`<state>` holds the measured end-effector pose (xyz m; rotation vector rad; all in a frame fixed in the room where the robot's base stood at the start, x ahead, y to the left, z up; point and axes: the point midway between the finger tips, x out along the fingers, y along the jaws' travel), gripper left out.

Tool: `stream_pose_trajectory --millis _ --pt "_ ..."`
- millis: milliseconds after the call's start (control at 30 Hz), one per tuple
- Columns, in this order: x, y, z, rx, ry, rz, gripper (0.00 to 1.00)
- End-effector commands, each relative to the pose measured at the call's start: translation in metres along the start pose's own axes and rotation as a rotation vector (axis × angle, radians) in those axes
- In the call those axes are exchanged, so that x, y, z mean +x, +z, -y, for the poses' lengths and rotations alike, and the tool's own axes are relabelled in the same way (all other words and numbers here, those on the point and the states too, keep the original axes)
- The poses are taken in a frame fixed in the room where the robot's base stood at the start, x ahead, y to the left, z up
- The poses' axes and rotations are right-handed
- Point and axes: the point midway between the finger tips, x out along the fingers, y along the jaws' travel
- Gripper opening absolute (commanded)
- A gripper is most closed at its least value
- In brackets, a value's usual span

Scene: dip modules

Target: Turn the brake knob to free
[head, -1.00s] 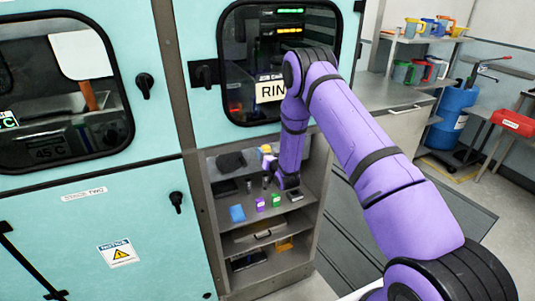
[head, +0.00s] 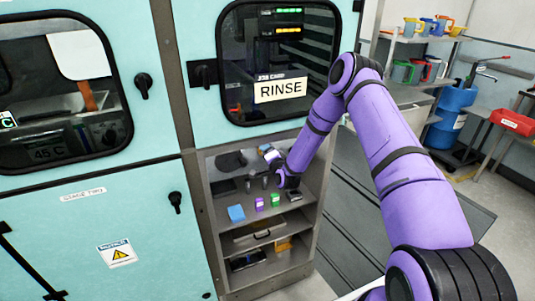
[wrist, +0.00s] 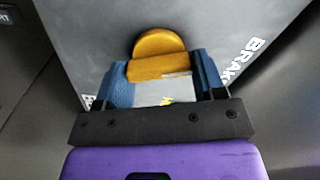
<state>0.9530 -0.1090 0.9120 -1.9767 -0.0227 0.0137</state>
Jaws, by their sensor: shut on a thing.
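The brake knob (wrist: 160,43) is yellow with a rounded top and sits on a grey panel (wrist: 95,40) in the wrist view. My gripper (wrist: 163,72) has its blue fingers on both sides of the knob and is shut on it. White letters starting "BRAK" (wrist: 243,62) are printed on the panel to the right of the knob. Another white label at the lower left is mostly hidden by my gripper.
A window with a "RINSE" card (head: 281,90) is above the bay.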

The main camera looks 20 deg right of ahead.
Motion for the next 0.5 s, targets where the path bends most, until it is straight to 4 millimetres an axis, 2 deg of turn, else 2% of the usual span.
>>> stream_pose_trajectory --millis 200,500 --pt "-0.0011 0.0006 -0.0030 0.184 0.004 0.001 0.40" --pt "-0.0011 0.0013 -0.0034 0.353 0.004 0.001 0.40"
